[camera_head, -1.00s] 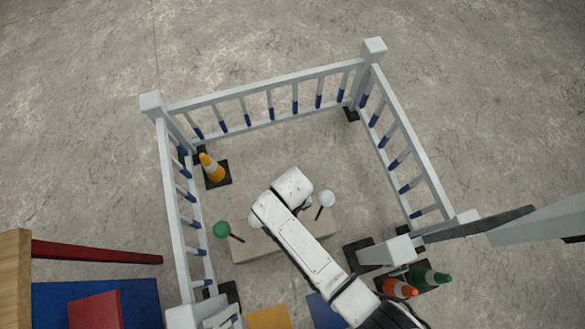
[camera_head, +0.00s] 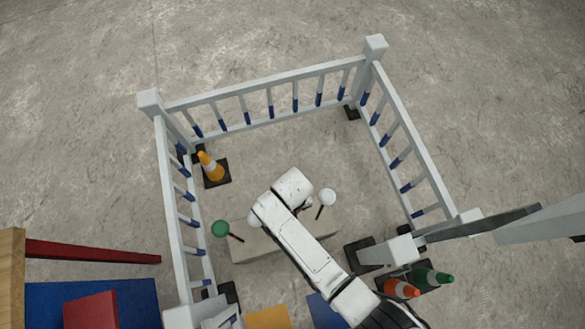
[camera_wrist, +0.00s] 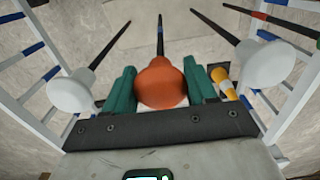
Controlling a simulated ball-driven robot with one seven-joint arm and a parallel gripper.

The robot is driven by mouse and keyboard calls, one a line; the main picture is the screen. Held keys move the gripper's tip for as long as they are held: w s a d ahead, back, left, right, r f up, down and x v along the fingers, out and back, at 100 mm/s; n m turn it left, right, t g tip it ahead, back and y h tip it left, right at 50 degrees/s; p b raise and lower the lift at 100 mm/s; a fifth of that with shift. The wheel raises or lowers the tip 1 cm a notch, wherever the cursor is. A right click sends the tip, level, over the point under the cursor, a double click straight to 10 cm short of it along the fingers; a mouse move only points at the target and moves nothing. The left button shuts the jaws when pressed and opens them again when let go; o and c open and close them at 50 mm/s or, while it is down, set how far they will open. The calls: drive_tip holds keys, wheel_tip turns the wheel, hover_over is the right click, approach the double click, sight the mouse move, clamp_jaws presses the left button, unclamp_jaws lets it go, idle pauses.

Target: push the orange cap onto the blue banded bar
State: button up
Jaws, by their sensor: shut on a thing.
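In the wrist view, my gripper (camera_wrist: 160,85) has its two green fingers shut on the sides of the orange cap (camera_wrist: 161,84). The cap's rounded end faces the camera and its narrower neck points away. The dark, blue banded bar (camera_wrist: 160,36) runs from the neck towards the top of the view, in line with the cap. How far the bar sits inside the cap is hidden.
White caps sit on bars to the left (camera_wrist: 72,92) and right (camera_wrist: 266,63) of my gripper. The head view shows a green cap (camera_head: 220,229), a white cap (camera_head: 327,197), a pale block (camera_head: 255,248), a yellow cone (camera_head: 211,168) and surrounding white railings (camera_head: 265,86).

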drive_tip(key=shift+f+b, duration=0.4)
drive_tip(key=shift+f, duration=0.15)
drive_tip(key=o, duration=1.1)
wheel_tip(320, 180, up, 11)
drive_tip(key=shift+f+p, duration=0.1)
drive_tip(key=shift+p, duration=0.65)
drive_tip(key=s+d+r+m, duration=0.1)
drive_tip(key=s+d+r, duration=0.1)
drive_tip(key=d, duration=0.6)
drive_tip(key=s+d+r+m, duration=0.1)
drive_tip(key=s+d+r, duration=0.1)
drive_tip(key=d, duration=0.7)
drive_tip(key=s+d+r+m+t, duration=0.1)
drive_tip(key=s+d+r, duration=0.5)
drive_tip(key=s+d, duration=0.3)
drive_tip(key=shift+s+d+r+m, duration=0.2)
drive_tip(key=shift+d+r+m, duration=0.1)
drive_tip(key=shift+d, duration=0.15)
